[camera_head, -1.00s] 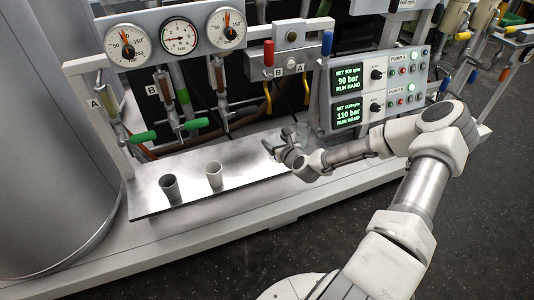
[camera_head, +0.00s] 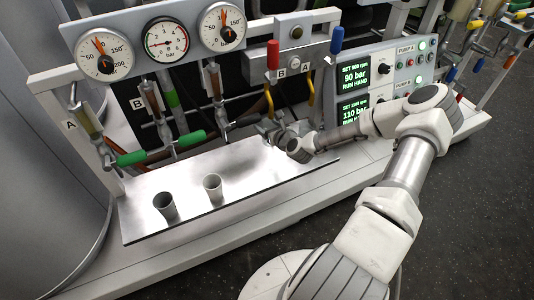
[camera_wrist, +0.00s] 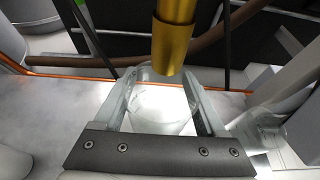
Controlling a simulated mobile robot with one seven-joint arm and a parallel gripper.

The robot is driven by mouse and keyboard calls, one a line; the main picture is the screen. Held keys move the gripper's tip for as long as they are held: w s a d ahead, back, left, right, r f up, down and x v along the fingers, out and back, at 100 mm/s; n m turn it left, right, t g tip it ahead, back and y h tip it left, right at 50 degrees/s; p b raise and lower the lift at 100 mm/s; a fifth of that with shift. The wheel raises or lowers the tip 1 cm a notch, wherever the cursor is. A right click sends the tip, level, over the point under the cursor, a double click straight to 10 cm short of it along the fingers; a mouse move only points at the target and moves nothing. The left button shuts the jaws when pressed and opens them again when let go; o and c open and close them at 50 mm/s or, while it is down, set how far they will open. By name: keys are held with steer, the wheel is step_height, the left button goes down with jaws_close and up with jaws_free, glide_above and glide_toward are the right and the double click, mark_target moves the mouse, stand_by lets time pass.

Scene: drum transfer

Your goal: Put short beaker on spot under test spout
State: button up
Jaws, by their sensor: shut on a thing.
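My gripper (camera_head: 273,127) is at the back right of the metal shelf, below the valve with the red handle. In the wrist view my gripper (camera_wrist: 160,78) is shut on a clear glass short beaker (camera_wrist: 160,108), one finger on each side of it. A brass spout (camera_wrist: 173,45) hangs just beyond and above the beaker, and its lower end overlaps the beaker's far rim in the picture. I cannot tell whether the beaker touches the shelf. In the head view the beaker cannot be made out clearly. The spot under the spout is hidden.
A second clear glass vessel (camera_wrist: 258,128) stands close to the right finger. Pump panels (camera_head: 385,75) stand at the right.

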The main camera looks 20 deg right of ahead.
step_height(320, 180, down, 10)
steer(key=b, duration=0.3)
steer(key=shift+r, duration=0.1)
steer(key=shift+f+b, duration=0.25)
steer(key=shift+b, duration=0.05)
steer(key=o, duration=1.3)
steer(key=shift+r, duration=0.15)
steer(key=shift+r+p, duration=0.25)
steer(key=shift+p, duration=0.1)
steer(key=p+v, duration=0.2)
steer(key=v, duration=1)
steer(key=shift+f+p, duration=0.1)
steer(key=shift+p, duration=0.2)
